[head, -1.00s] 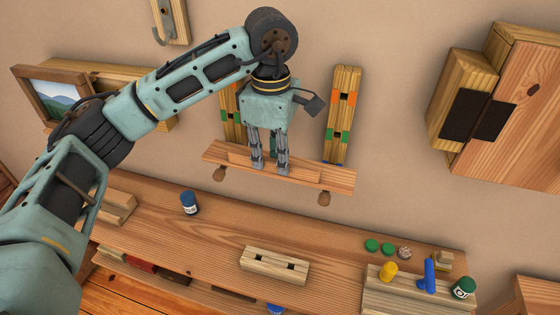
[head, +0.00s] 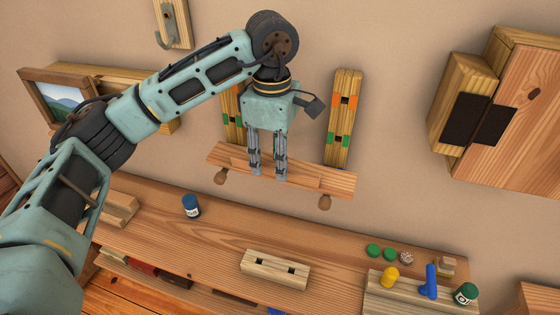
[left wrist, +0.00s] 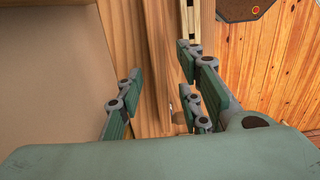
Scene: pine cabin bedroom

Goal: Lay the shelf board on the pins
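The shelf board (head: 325,181) is a long wooden plank in front of two wall uprights, the left one partly hidden by my gripper and the right one (head: 342,120) bearing orange and green marks. Two round brown pin ends, left (head: 220,177) and right (head: 324,202), show just under its front edge; whether it rests fully on them is hard to tell. My left gripper (head: 267,174) points down at the middle of the board. In the left wrist view, its fingers (left wrist: 158,97) are apart, with board wood (left wrist: 155,50) showing between and beyond them. My right gripper is out of view.
Below is a wooden bench (head: 220,235) with a blue jar (head: 191,207), a block with two holes (head: 275,268), and small coloured items at right. A wall cabinet (head: 510,110) stands right; a framed picture (head: 55,98) hangs left.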

